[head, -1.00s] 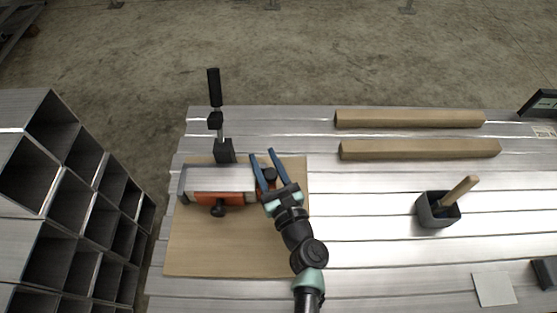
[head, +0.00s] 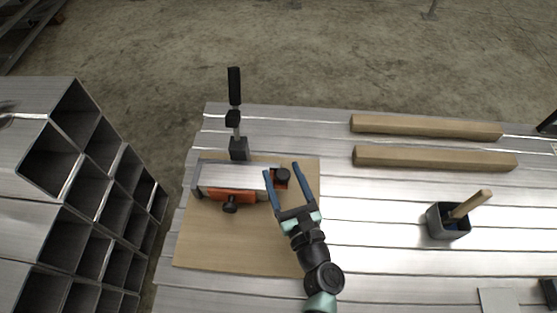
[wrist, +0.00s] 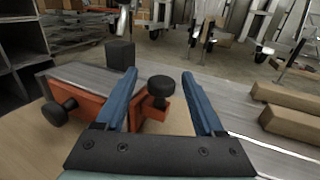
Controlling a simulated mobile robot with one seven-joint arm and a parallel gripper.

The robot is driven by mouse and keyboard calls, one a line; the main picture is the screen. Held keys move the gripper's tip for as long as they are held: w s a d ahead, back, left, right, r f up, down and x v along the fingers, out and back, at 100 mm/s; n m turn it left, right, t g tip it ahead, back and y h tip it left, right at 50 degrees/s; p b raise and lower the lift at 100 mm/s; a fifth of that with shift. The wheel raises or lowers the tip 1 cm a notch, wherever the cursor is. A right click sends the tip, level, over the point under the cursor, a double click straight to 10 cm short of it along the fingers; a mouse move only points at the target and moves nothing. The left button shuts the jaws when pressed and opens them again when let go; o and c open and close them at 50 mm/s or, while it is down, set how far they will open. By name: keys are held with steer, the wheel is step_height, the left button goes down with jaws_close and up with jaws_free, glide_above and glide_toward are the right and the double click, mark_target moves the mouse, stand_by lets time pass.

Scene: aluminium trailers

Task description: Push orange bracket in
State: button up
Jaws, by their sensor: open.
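The orange bracket (head: 232,195) lies along the front of a silver metal block on a wooden board. A black knob (head: 230,207) sticks out of its front. A second black knob (head: 283,174) sits at its right end. In the wrist view the orange bracket (wrist: 85,107) shows behind and left of the fingers, its right-end knob (wrist: 161,86) between them. My gripper (head: 281,168) is open with blue fingers, pointing away from me at the bracket's right end. The knob appears between the fingers; I cannot tell whether they touch it.
A black upright clamp (head: 238,148) stands behind the block. Stacked square tubes (head: 85,200) fill the left. Two wooden bars (head: 435,158) lie at the back right. A dark cup (head: 447,222) with a wooden handle stands at right. The metal bench between is clear.

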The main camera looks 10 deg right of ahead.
steer(key=s, duration=0.3)
steer(key=s+d+p, duration=0.1)
steer(key=s, duration=0.4)
steer(key=shift+s+d, duration=0.35)
steer(key=shift+s, duration=0.05)
steer(key=shift+w+r, duration=0.1)
